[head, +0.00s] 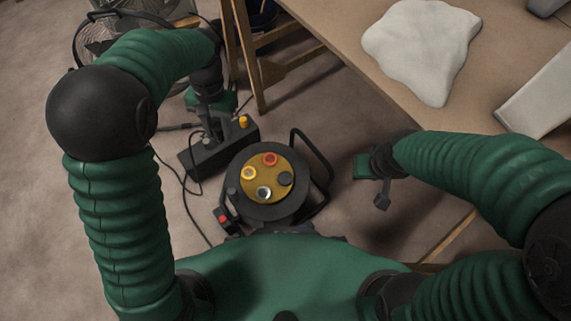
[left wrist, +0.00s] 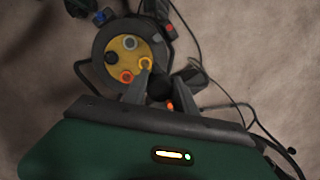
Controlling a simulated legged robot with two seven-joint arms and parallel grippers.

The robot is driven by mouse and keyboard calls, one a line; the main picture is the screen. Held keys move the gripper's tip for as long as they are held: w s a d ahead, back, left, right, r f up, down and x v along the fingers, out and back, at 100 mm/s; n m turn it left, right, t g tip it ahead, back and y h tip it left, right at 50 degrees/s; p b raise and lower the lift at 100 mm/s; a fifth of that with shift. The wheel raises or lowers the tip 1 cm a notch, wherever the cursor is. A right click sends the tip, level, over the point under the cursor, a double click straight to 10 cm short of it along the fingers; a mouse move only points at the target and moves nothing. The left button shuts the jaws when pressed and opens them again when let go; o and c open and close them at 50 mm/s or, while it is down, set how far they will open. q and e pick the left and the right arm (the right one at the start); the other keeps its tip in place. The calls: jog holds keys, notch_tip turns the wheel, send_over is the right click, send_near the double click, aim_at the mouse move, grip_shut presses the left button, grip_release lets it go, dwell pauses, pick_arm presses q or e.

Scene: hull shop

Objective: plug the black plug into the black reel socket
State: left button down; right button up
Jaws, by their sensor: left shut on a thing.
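The reel (head: 262,212) stands on the floor in the middle of the head view, its yellow face tilted up with several sockets. The black reel socket (head: 286,179) is at the right of that face, and it also shows in the left wrist view (left wrist: 111,58). My left gripper (head: 207,128) is behind and left of the reel. In the left wrist view its fingers are shut on the black plug (left wrist: 160,88), which is apart from the black socket. The plug's front is hard to make out. My right gripper (head: 382,190) hangs right of the reel; its finger gap is unclear.
A black handle (head: 318,158) rises at the reel's right. Cables lie on the floor at left. A workbench (head: 345,20) with a pale lump (head: 422,45) is at upper right.

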pick_arm(q)
jog(key=d+f+m, duration=0.6)
jog(key=d+f, duration=0.2)
jog(key=f, duration=0.3)
jog(key=d+f+m+t+y, duration=0.1)
jog(key=d+f+m, duration=0.6)
jog(key=d+f, duration=0.2)
jog(key=shift+s+f, duration=0.25)
jog(key=shift+f, duration=0.65)
notch_tip(320, 180, down, 6)
jog(key=b, duration=0.5)
jog(key=shift+r, duration=0.1)
jog(key=shift+r, duration=0.1)
jog(key=shift+a+p, duration=0.15)
jog(key=shift+p, duration=0.25)
jog(key=shift+p, duration=0.3)
